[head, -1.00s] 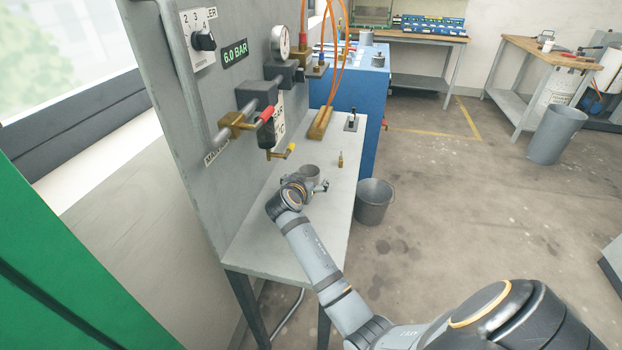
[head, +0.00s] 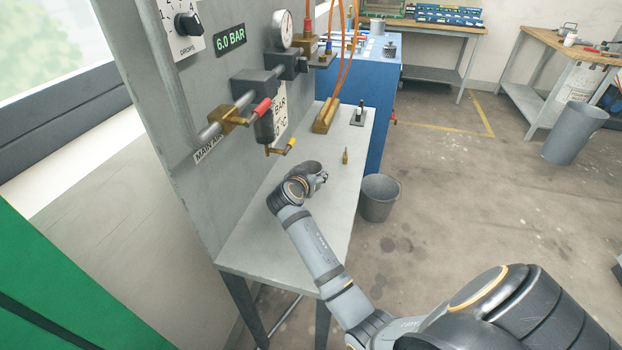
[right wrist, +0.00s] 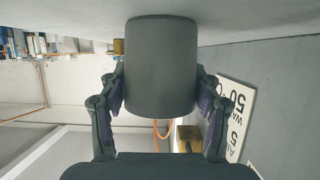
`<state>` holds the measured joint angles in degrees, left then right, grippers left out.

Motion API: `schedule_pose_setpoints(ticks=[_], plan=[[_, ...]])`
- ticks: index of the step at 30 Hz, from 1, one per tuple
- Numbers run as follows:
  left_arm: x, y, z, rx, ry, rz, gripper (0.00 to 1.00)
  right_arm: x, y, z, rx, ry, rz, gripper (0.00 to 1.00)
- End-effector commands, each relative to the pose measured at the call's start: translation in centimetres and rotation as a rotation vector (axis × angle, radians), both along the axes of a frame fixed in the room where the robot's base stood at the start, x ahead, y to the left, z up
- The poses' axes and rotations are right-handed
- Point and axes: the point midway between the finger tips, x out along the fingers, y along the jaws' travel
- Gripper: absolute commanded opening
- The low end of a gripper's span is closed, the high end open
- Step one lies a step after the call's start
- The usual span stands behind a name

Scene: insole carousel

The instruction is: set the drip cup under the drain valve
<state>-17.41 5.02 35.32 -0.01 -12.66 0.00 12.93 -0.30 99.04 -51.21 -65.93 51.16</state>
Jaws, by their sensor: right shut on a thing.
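The drip cup (head: 309,167) is a small dark grey cup. My right gripper (head: 317,178) is shut on it, with one finger on each side of the cup (right wrist: 160,65) in the right wrist view. The cup is low over the bench top; I cannot tell whether it touches. The drain valve (head: 281,149) is a brass fitting with a yellow-tipped handle, below the dark filter bowl (head: 265,127) on the panel. The cup is lower and to the right of the valve, not directly beneath it in the head view. My left gripper is out of view.
The grey bench top (head: 270,240) is clear in front. A small brass fitting (head: 345,156), a brass block (head: 326,116) and a lever switch (head: 357,115) stand farther back. The upright panel (head: 185,150) bounds the left side. A grey bucket (head: 379,198) stands on the floor.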

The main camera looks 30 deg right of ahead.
Motion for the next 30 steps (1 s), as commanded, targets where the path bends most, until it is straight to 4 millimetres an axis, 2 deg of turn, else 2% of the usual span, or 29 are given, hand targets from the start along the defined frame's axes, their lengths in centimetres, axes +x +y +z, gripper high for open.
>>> schedule_pose_setpoints(ticks=[1, 3, 11, 14, 18, 26, 30], plan=[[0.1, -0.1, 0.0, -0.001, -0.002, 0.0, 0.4, 0.0, 0.0, -0.1, 0.001, 0.002, 0.0, 0.38], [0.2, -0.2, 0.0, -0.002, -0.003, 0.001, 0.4, 0.0, 0.0, -0.1, 0.001, 0.001, 0.0, 0.28], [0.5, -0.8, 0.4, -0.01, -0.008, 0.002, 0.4, 0.0, 0.0, 0.4, 0.001, 0.001, 0.0, 0.27], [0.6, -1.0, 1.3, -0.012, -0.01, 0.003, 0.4, 0.0, 0.0, 1.6, 0.001, -0.001, 0.0, 0.27], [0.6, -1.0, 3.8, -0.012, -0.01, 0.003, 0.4, -0.3, 0.0, 4.4, 0.001, 0.001, -0.001, 0.27], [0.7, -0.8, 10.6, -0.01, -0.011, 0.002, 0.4, -5.3, 0.6, 10.7, 0.002, 0.003, -0.002, 0.27], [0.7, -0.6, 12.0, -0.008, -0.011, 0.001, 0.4, -9.3, 1.1, 11.5, 0.003, 0.004, -0.001, 0.27]])
